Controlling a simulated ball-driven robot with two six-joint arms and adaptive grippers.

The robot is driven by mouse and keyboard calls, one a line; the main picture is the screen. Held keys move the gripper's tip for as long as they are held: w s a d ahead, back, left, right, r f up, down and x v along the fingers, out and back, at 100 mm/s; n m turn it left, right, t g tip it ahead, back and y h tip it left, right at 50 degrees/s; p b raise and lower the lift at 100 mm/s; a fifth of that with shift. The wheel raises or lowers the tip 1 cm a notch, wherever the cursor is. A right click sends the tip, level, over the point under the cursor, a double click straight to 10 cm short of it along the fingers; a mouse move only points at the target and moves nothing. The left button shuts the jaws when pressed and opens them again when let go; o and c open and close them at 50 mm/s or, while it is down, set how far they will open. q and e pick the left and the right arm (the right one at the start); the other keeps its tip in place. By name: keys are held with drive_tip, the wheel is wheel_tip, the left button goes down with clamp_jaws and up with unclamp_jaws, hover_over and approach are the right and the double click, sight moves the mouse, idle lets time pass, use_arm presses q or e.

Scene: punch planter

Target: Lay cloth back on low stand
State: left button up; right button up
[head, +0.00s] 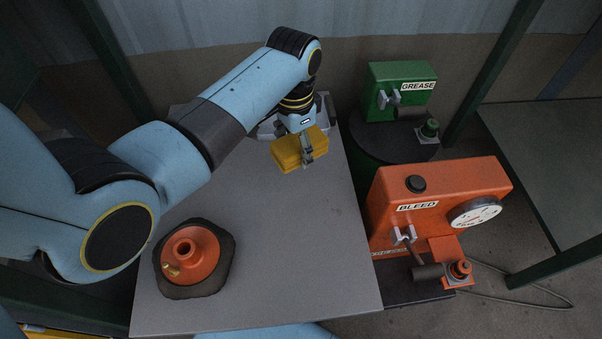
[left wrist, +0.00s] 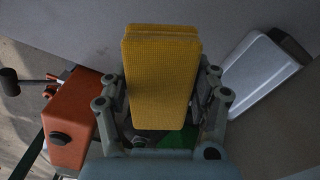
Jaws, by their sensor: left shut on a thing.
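The yellow folded cloth (head: 288,153) is between the fingers of my left gripper (head: 306,150), over the far part of the grey table. In the left wrist view the cloth (left wrist: 162,75) stands out as a thick yellow pad, with the gripper (left wrist: 160,105) shut on its two sides. I cannot tell whether the cloth touches the table. A pale grey low block, which may be the low stand, lies just behind the gripper and is partly hidden by it; it shows in the left wrist view (left wrist: 262,78) to the right of the cloth, apart from it. My right gripper is not in view.
An orange round part on a dark pad (head: 217,270) sits on the near left of the table (head: 290,240). The orange BLEED machine (head: 440,195) and green GREASE machine (head: 385,75) stand right of the table. The table's middle is clear.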

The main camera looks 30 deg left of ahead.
use_arm(q)
drive_tip(key=n, duration=0.1)
drive_tip(key=f+n+b, duration=0.1)
drive_tip(key=n, duration=0.1)
drive_tip(key=shift+s+d+f, duration=0.15)
drive_tip(key=shift+d+f, duration=0.1)
drive_tip(key=shift+f, duration=0.05)
drive_tip(key=shift+d+f+n, duration=0.1)
drive_tip(key=shift+n, duration=0.3)
drive_tip(key=b, duration=0.4)
hover_over(299, 186)
wheel_tip(299, 186, down, 6)
drive_tip(key=shift+s+r, duration=0.1)
drive_tip(key=shift+r, duration=0.1)
wheel_tip(299, 186, down, 4)
drive_tip(key=shift+b, duration=1.1)
drive_tip(key=shift+f, duration=0.15)
drive_tip(key=o, duration=1.1)
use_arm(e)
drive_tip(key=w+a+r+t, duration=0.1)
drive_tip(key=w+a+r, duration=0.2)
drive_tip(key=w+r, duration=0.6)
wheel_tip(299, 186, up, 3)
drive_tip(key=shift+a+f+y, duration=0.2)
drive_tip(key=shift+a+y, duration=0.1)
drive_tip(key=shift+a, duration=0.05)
use_arm(q)
drive_tip(key=shift+o, duration=0.2)
